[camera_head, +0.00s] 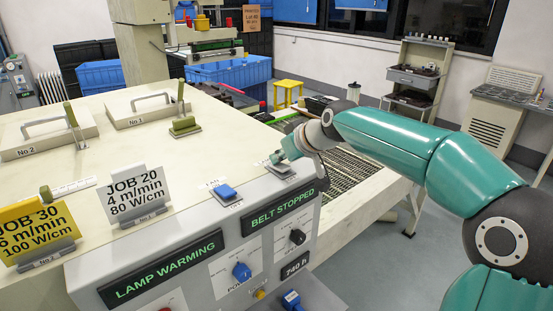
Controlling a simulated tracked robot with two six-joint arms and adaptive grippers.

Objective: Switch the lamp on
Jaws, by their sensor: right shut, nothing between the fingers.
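The grey machine console stands in front of me. Its left display (162,269) reads LAMP WARMING and its right display (281,219) reads BELT STOPPED. A blue switch (226,192) on a pale plate sits on the console's top edge, above the left display. A second switch plate (281,171) is to its right, partly covered by my right gripper (277,158). That gripper is shut and empty, low over this plate; I cannot tell if it touches. My left gripper is out of view.
A blue knob (242,271) and a black knob (297,237) are on the console front. Job cards, including a white one (135,196) and a yellow one (37,233), stand at left. A mesh belt (350,185) lies beyond the right arm. Handled lids are on the machine top.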

